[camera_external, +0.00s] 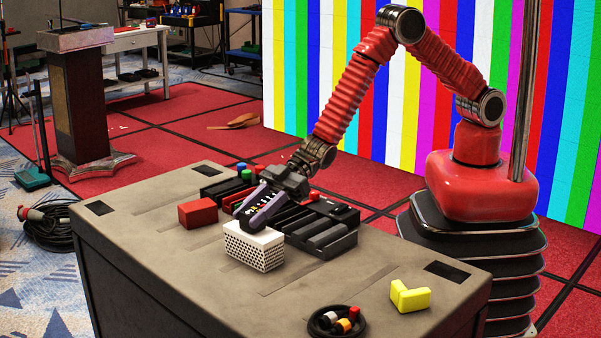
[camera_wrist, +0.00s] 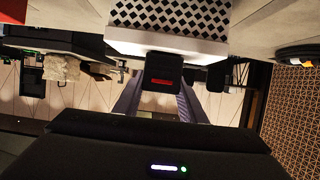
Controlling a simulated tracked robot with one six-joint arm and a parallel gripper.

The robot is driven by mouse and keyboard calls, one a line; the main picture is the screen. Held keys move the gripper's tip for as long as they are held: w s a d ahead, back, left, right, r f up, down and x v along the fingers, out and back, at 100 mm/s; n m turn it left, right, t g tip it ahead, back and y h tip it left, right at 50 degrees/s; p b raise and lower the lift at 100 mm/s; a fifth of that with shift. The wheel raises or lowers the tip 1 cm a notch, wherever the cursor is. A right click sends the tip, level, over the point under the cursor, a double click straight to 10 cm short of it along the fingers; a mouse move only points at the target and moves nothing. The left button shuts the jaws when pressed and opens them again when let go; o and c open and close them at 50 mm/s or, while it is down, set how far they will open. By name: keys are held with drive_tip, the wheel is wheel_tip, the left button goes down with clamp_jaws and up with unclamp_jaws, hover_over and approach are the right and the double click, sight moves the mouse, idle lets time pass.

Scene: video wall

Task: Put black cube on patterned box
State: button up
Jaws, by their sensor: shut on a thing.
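The white patterned box (camera_external: 255,247), with dark openings on its sides, stands on the table's front part. In the wrist view the patterned box (camera_wrist: 172,22) fills the top, with a dark diamond pattern. My gripper (camera_external: 250,213) reaches down from the red arm to the top of the box. In the wrist view its two purple-grey fingers are shut on the black cube (camera_wrist: 161,70), which has a red mark on its face. The cube is close to the box's edge; I cannot tell whether they touch. In the external view the gripper hides the cube.
A red block (camera_external: 198,213) lies left of the box. A black slotted case (camera_external: 330,238) stands close to the right of the box. A yellow block (camera_external: 410,296) and a round black tray (camera_external: 316,331) with small pieces are at the front right. The table between is clear.

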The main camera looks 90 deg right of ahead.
drive_tip(key=shift+f, duration=0.1)
drive_tip(key=o, duration=1.1)
drive_tip(key=v, duration=1.2)
idle(0.4)
